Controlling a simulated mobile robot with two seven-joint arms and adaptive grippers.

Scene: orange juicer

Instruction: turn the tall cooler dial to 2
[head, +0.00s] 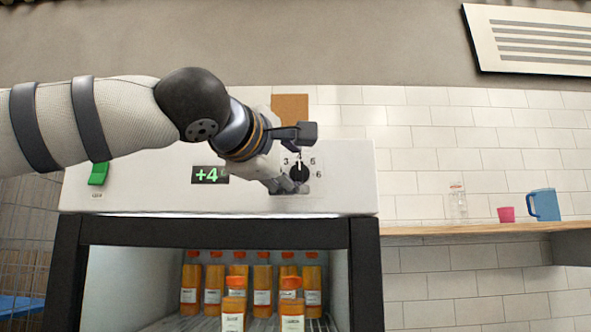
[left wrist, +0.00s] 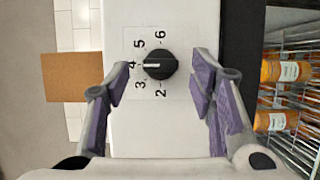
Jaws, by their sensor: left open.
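The tall cooler's dial (head: 299,171) is a round black knob on its white top panel (head: 140,190). In the left wrist view the dial (left wrist: 160,65) has a white pointer line at the 4, with the numbers 2 to 6 around it. The green display (head: 210,175) reads +4. My left gripper (head: 283,184) is at the panel, over the dial's lower left in the head view. In the left wrist view its purple-padded fingers (left wrist: 163,77) are open on both sides of the dial, with gaps between. My right gripper is not in view.
Below the panel, the cooler's open front holds several orange juice bottles (head: 263,284). A green switch (head: 98,174) is at the panel's left. A wooden shelf (head: 470,230) on the right carries a clear bottle (head: 457,203), a pink cup (head: 506,215) and a blue jug (head: 546,206).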

